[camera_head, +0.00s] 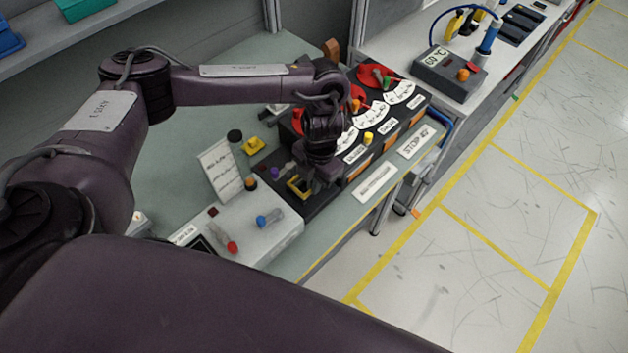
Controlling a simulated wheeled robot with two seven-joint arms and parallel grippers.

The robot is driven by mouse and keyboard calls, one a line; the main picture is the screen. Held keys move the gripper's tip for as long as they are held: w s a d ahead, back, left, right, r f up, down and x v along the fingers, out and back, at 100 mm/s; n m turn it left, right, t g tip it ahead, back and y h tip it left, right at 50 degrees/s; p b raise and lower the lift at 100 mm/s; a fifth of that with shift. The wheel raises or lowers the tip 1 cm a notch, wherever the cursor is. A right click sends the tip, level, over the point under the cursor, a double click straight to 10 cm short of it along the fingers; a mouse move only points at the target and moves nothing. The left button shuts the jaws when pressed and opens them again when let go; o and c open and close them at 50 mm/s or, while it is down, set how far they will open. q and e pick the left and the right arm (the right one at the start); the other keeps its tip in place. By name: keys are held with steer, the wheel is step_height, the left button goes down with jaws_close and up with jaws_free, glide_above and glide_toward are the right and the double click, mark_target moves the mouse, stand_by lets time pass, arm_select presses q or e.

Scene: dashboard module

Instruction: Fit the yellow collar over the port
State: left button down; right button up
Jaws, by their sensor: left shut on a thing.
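My left gripper (306,181) points down over the near left end of the dark dashboard module (338,186). It is shut on the yellow collar (297,187), a small square-looking yellow piece at its fingertips. The collar is at or just above the module's dark top; I cannot tell whether it touches. The port is not clearly visible; the collar, gripper and wrist cover that area. My right gripper is not in view.
A light grey box (265,232) with red and blue knobs stands close in front. The module's gauges and red parts (376,77) rise behind my wrist. A grey temperature box (450,72) stands farther right.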

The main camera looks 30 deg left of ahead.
arm_select(q)
steer(key=shift+f, duration=0.2)
steer(key=c, duration=1.5)
jaws_free()
steer(key=shift+r, duration=0.1)
steer(key=shift+r, duration=0.1)
steer(key=shift+w+d+r, duration=0.1)
steer(key=shift+w+r, duration=0.05)
steer(key=shift+r, duration=1.1)
steer(key=shift+w+r, duration=0.15)
steer(key=shift+r, duration=1.1)
steer(key=shift+w+d+r, duration=0.1)
steer(key=shift+w+r, duration=0.05)
steer(key=shift+r, duration=1.1)
